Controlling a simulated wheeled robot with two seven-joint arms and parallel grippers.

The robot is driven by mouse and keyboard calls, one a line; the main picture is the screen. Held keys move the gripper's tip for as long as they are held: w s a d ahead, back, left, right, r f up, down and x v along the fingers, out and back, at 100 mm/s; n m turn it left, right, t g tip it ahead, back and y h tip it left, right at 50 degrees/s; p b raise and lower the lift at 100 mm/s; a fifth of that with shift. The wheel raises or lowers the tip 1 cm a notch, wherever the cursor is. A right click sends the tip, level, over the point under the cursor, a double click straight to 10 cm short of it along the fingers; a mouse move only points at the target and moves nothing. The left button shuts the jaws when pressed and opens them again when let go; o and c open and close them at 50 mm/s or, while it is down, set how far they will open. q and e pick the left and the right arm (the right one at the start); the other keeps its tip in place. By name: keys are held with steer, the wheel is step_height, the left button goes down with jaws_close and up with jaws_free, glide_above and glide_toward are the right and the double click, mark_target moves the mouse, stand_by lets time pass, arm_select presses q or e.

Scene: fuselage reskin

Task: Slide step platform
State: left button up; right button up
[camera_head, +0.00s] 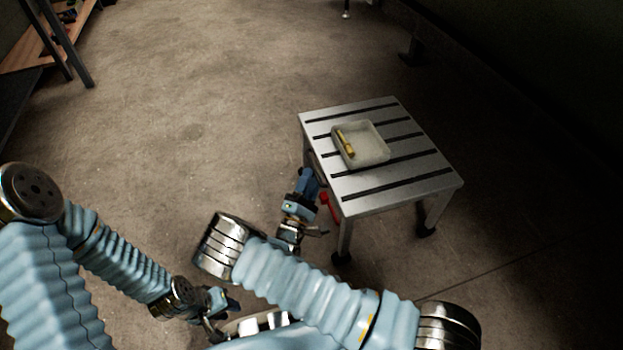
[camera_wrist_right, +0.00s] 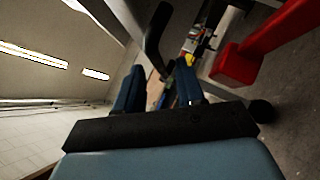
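The step platform (camera_head: 405,168) is a grey metal table-like stand with dark strips across its top, upright on the floor right of centre. My right gripper (camera_head: 310,180) is low at its left side, close to the edge. In the right wrist view its two dark blue fingers (camera_wrist_right: 158,88) stand apart. A dark curved bar (camera_wrist_right: 157,30) rises beyond them; I cannot tell whether it reaches between them. A red part (camera_head: 330,205) is beside the near left leg and shows large in the wrist view (camera_wrist_right: 237,66). My left gripper (camera_head: 222,303) is low at bottom centre, away from the platform.
A pale tray (camera_head: 372,150) with a yellow object (camera_head: 346,144) in it rests on the platform top. A wooden bench (camera_head: 35,48) stands at the far left. The concrete floor left of the platform is clear. A dark wall is at the right.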

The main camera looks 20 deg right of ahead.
steer(key=shift+w+d+r, duration=0.2)
steer(key=shift+w+d, duration=0.1)
steer(key=shift+w, duration=0.1)
jaws_close()
